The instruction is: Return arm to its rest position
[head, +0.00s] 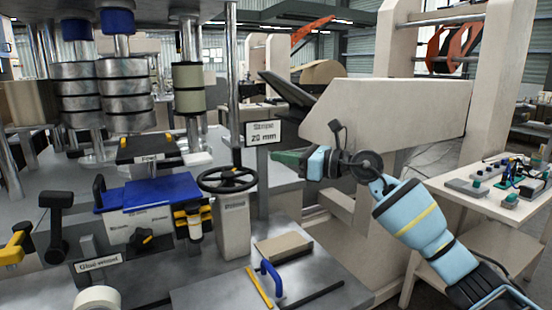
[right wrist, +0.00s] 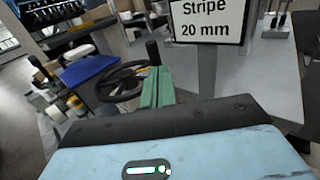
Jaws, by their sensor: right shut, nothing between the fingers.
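My right arm (head: 420,222), light blue with a yellow band, comes in from the lower right of the head view. It reaches up and left in front of the cream machine frame. Its gripper (head: 283,158) has green fingers, which are shut and empty, and points left near the post of the "Stripe 20 mm" sign (head: 263,132). In the right wrist view the green fingers (right wrist: 157,88) show beyond the black edge of the wrist, with the sign (right wrist: 207,20) behind them. My left gripper is not in view.
A black handwheel (head: 227,180) on a grey pedestal stands left of the gripper. The blue-topped glue vessel (head: 160,192) is further left. A metal plate with a blue handle (head: 270,278) lies below. A side table (head: 470,200) with small devices stands at the right, close to my arm.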

